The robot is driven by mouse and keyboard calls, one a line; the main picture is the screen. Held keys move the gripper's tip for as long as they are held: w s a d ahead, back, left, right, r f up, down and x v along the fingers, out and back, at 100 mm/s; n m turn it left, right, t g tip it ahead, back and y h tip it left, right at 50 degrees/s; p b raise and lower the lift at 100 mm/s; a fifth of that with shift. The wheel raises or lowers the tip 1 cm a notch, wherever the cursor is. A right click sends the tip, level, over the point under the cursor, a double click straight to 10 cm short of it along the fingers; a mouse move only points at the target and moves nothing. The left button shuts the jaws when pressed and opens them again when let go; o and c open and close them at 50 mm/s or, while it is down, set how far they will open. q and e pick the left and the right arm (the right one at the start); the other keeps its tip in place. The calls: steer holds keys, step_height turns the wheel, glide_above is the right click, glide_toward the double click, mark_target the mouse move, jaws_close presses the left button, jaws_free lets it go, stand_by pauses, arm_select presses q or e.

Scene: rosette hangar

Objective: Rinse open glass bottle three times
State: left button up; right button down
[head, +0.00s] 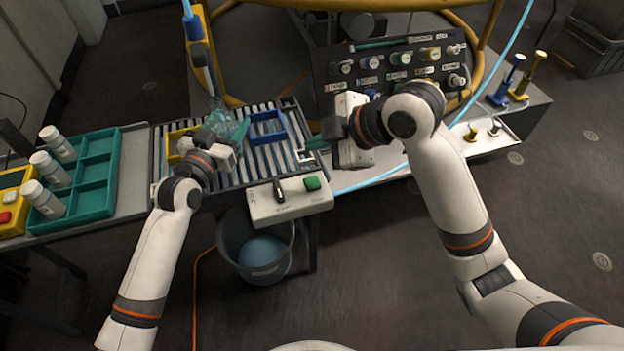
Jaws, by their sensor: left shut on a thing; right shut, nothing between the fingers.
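A clear, bluish glass bottle (221,119) shows over the slatted rack in the head view. My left gripper (218,138) is shut on it, and the gripper covers part of it. I cannot tell exactly how the bottle is tilted or whether its mouth is open. A nozzle with a blue collar (194,28) hangs down from above, its thin end close to the bottle. I cannot tell whether they touch. My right gripper (345,140) is shut and empty, in front of the dark panel at the right end of the rack.
The slatted rack (262,163) carries a blue frame (268,128) and a yellow frame (176,142). A control box (290,203) with a green button is at its front, above a grey bucket (262,262). A teal tray (97,172) with white-capped bottles stands left. A labelled knob panel (395,70) stands behind.

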mark_target(318, 185)
steer(key=shift+f, duration=4.1)
steer(key=shift+f, duration=0.1)
steer(key=shift+f, duration=0.3)
steer(key=shift+f, duration=0.5)
steer(key=shift+r, duration=0.15)
stand_by(0.7)
steer(key=shift+r, duration=0.8)
steer(key=shift+r, duration=0.1)
steer(key=shift+r, duration=2.4)
